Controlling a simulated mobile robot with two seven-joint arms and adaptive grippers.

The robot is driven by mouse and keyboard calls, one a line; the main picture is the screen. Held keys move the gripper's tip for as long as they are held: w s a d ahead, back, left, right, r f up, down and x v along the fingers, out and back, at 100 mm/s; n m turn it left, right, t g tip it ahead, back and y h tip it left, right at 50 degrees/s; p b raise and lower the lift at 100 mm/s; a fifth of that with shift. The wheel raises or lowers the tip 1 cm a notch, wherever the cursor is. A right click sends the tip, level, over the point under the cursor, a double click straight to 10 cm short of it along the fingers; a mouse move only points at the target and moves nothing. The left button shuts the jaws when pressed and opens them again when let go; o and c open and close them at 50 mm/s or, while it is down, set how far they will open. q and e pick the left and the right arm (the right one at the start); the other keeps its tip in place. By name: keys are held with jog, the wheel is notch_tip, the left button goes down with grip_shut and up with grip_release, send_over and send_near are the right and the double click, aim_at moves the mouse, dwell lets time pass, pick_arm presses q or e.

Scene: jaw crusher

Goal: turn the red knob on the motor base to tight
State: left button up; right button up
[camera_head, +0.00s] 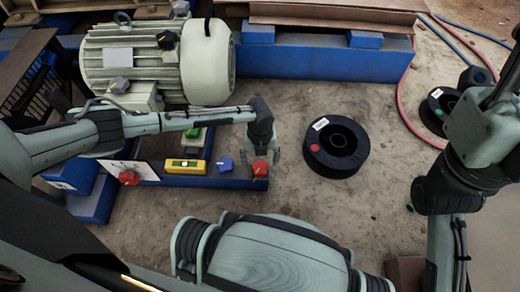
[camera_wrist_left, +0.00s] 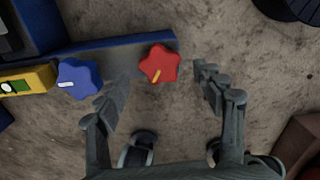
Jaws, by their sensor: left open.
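The red knob (camera_head: 260,168) sits at the right end of the blue motor base rail (camera_head: 232,184). In the left wrist view the same red knob (camera_wrist_left: 159,62) is star-shaped, with a pale pointer mark toward its lower left. No tight marking is readable. My left gripper (camera_head: 261,157) is open just above and around the knob in the head view. In the wrist view its fingers (camera_wrist_left: 163,76) are spread either side of the knob, apart from it. A blue knob (camera_head: 225,164) is just left of the red one. My right gripper is out of view.
A yellow spirit level (camera_head: 186,166) lies on the rail, with another red knob (camera_head: 128,178) farther left. The pale motor (camera_head: 150,62) stands behind. A black spool (camera_head: 335,146) lies on the ground to the right, with sandy floor between.

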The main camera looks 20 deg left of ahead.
aim_at(260, 167)
pick_arm(q)
notch_tip(260, 167, up, 8)
jog(key=shift+r, duration=0.15)
dwell(0.6)
